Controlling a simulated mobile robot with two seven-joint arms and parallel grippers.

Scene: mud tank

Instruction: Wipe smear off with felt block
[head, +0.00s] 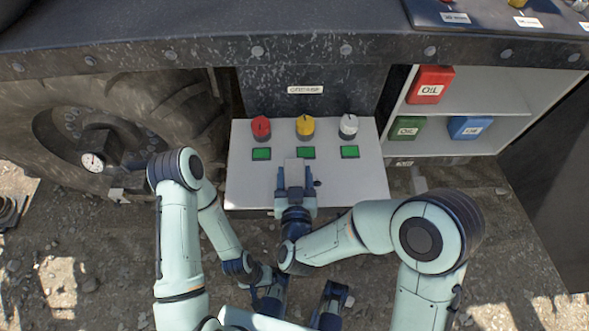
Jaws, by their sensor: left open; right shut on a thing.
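My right gripper (296,192) reaches over the pale panel (245,190) and is shut on a small grey block (294,165), which looks like the felt block. The block is over the panel's middle, just below the row of green displays; whether it touches the surface I cannot tell. My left gripper (303,303) is open and empty, low in the picture near my body, with its fingers wide apart. No smear can be made out on the visible panel; the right gripper and block hide part of it.
Red (261,128), yellow (305,126) and white (348,126) knobs stand on the panel above green displays (306,153). A large tyre with a gauge (92,162) is at left. A shelf (490,140) at right holds red, green and blue oil cans.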

